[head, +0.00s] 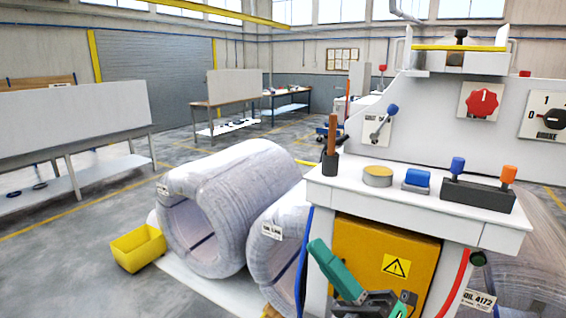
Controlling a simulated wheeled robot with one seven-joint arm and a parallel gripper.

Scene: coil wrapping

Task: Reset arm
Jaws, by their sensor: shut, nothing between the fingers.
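My gripper (404,301) shows low in the head view, dark and partly cut off by the bottom edge. It is shut and nothing shows held in it. It is in front of the yellow cabinet (372,243) of the white machine, below the machine's table (335,188). A teal and grey part shows beside it on the left; I cannot tell whether it belongs to my arm. Two wrapped coils (215,210) lie left of the machine, the second one (285,235) partly hidden behind it.
The machine's table bears a tape roll (377,177), a blue block (417,179) and a dark holder (480,194). A yellow bin (138,248) stands left of the coils. Workbenches (75,110) stand farther back. Open floor lies at the left.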

